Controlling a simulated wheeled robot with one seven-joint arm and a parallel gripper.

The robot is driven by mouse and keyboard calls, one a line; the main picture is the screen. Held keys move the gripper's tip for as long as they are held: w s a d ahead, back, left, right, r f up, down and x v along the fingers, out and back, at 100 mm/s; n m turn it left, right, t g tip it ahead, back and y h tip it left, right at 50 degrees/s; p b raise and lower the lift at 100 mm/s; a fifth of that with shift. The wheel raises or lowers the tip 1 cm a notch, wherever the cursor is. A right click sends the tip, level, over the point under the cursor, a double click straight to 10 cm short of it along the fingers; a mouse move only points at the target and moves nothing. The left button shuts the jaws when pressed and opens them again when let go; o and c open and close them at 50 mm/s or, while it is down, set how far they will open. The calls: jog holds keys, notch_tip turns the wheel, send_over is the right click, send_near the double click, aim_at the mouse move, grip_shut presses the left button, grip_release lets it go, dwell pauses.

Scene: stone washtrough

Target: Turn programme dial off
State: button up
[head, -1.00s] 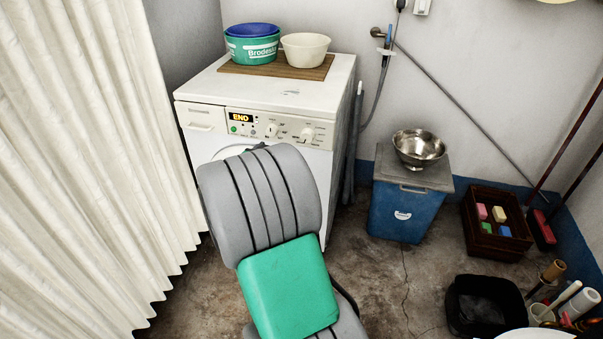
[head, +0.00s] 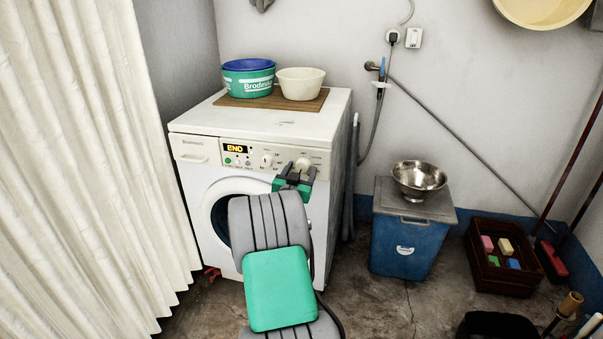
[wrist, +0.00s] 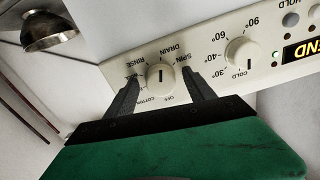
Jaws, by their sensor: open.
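The programme dial (wrist: 160,76) is a round cream knob on the washing machine's panel, ringed by words such as SPIN, DRAIN, RINSE and OFF. It also shows in the head view (head: 303,164) at the panel's right. A dark line on its face runs roughly up and down in the wrist view. My gripper (wrist: 160,80) is open, with one dark finger on each side of the dial. A gap shows at each side; I cannot tell how deep the fingers reach. In the head view my gripper (head: 296,175) is just below the dial.
The temperature dial (wrist: 243,52) is close beside the programme dial. The display (head: 236,148) reads END. Tubs (head: 249,84) and a cream bowl (head: 300,84) stand on the machine (head: 190,122). A blue bin (head: 400,248) stands right, a curtain (head: 90,160) left.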

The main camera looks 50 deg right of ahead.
grip_shut()
dwell(0.5)
